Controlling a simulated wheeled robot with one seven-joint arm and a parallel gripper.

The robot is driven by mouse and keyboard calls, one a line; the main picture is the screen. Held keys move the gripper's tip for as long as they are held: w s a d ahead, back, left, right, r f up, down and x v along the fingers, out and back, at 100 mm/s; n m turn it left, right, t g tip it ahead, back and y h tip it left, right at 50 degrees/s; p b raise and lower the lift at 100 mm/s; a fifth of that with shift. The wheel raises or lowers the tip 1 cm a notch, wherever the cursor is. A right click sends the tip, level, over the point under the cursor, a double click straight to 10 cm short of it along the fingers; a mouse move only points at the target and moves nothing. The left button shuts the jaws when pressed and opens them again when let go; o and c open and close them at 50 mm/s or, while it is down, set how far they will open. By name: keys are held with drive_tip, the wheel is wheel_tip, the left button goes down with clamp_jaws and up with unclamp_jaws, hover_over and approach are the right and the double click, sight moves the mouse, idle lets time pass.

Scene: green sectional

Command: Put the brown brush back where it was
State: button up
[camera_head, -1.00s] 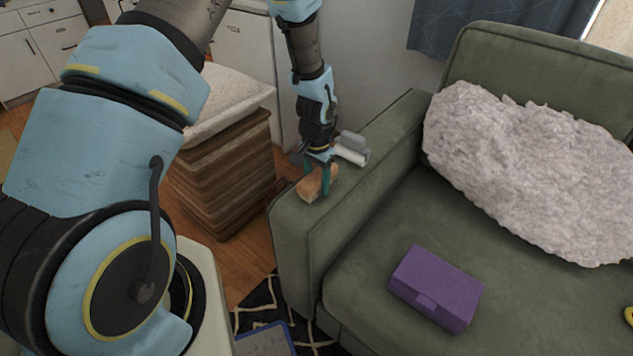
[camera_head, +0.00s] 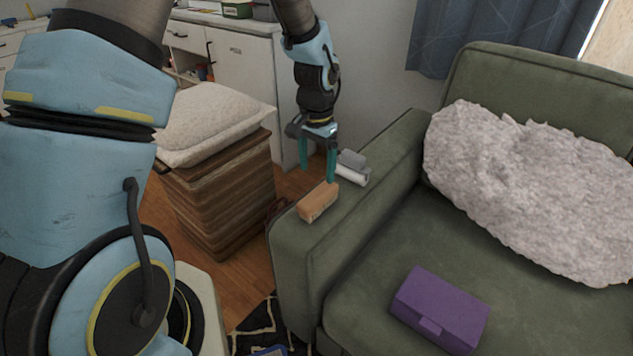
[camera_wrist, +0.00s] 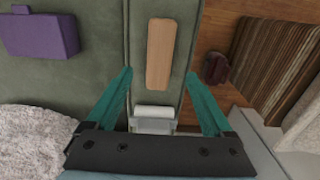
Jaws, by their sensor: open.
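The brown brush (camera_head: 318,202) lies on the left armrest (camera_head: 296,236) of the green sofa, near the armrest's front end. In the wrist view the brush (camera_wrist: 160,54) is a long tan block lying along the armrest, beyond the fingertips. My gripper (camera_head: 318,182) is open and empty above the armrest, with its teal fingers pointing down just behind and over the brush. In the wrist view both fingers (camera_wrist: 160,85) are spread wide with nothing between their tips. The underside of the brush is hidden.
A grey and white object (camera_head: 352,170) sits on the armrest behind the brush. A purple box (camera_head: 438,308) lies on the seat, and a fluffy pillow (camera_head: 530,185) leans at the back. A brown striped hamper (camera_head: 222,205) with a white cushion (camera_head: 205,122) stands left of the sofa.

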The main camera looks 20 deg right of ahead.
drive_tip(key=shift+a+r, duration=0.15)
drive_tip(key=shift+r, duration=0.3)
drive_tip(key=w+a+r+n, duration=0.1)
drive_tip(key=a+r+n, duration=0.2)
drive_tip(key=a, duration=0.5)
drive_tip(key=w+a+r+n, duration=0.15)
drive_tip(key=a+r, duration=0.25)
drive_tip(key=a, duration=0.4)
drive_tip(key=s+a+r+n, duration=0.2)
drive_tip(key=s+a+n, duration=0.1)
drive_tip(key=a, duration=0.4)
drive_tip(key=s+a+r+n+t, duration=0.1)
drive_tip(key=s+a+r+n, duration=0.1)
drive_tip(key=a, duration=0.4)
drive_tip(key=shift+s+a+n+t, duration=0.3)
drive_tip(key=shift+s+a+n, duration=0.05)
drive_tip(key=shift+s+n, duration=0.4)
wheel_tip(320, 180, up, 4)
drive_tip(key=p, duration=0.3)
drive_tip(key=shift+w+f+p, duration=0.1)
drive_tip(key=shift+f+p, duration=0.05)
drive_tip(key=shift+p, duration=0.2)
